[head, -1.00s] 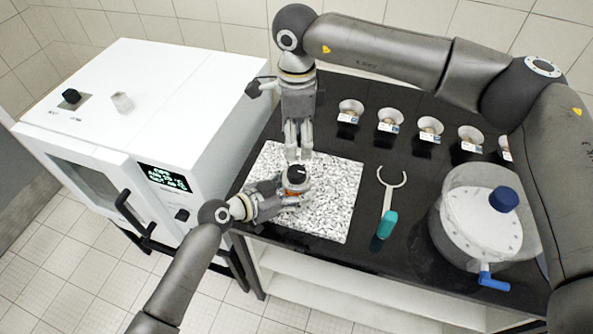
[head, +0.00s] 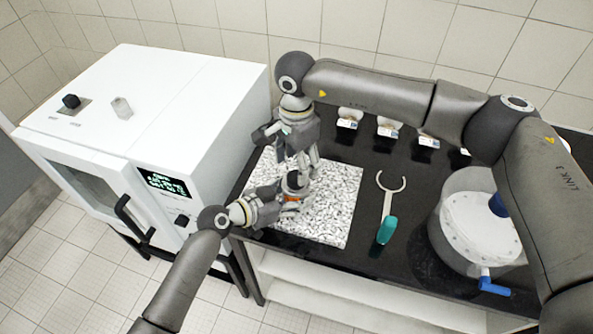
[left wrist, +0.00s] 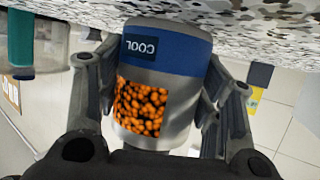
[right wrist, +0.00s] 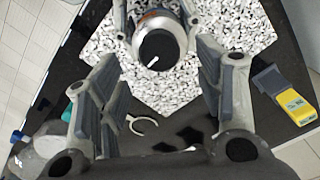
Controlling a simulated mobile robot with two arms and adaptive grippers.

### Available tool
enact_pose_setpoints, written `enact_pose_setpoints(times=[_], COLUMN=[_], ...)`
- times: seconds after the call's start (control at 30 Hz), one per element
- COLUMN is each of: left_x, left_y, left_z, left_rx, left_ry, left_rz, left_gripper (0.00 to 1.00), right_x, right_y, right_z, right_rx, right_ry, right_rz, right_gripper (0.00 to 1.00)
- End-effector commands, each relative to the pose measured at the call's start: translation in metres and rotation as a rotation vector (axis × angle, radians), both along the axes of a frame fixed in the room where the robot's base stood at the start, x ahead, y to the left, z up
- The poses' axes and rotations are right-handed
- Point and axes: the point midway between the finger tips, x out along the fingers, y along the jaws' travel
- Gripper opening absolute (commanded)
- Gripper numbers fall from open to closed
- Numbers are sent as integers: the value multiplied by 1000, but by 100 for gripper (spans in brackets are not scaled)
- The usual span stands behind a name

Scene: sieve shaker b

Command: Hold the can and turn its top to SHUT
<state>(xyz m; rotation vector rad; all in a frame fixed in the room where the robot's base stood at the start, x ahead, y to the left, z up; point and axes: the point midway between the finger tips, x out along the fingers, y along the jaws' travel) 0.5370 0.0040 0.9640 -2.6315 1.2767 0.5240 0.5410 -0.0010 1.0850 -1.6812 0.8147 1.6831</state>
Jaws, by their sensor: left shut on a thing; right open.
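The can (head: 291,197) has a black top and stands over the speckled mat. In the left wrist view the can (left wrist: 165,80) is inverted, with a blue band reading COOL and an orange patterned patch. My left gripper (head: 278,197) is shut around its body from the side. My right gripper (head: 302,168) is open, close above the can. In the right wrist view the black top (right wrist: 157,48) carries a short white mark and lies between the spread fingers. No SHUT wording is legible.
The speckled mat (head: 335,205) lies on a black table (head: 410,185). A teal-handled fork tool (head: 386,220) is right of it, then a round clear-walled vessel (head: 470,225). Several small cups stand behind. A white oven-like machine (head: 130,120) is at left. A yellow device (right wrist: 290,100) shows in the right wrist view.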

Motion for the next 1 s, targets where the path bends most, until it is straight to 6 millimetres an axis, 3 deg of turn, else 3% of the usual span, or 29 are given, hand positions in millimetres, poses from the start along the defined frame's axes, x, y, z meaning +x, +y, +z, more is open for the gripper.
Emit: enact_pose_setpoints(times=[0.23, 0.6, 1.0], left_x=[0, 0, 0], left_y=[0, 0, 0], left_z=[0, 0, 0], left_rx=[1, 0, 0], left_ry=[1, 0, 0], left_rz=[0, 1, 0], left_gripper=[21, 21, 21], right_x=[0, 0, 0], right_y=[0, 0, 0], right_z=[-32, -38, -37], right_rx=[-1, 0, 0], right_ry=[1, -1, -1], right_rz=[0, 0, 0], right_gripper=[62, 62, 16])
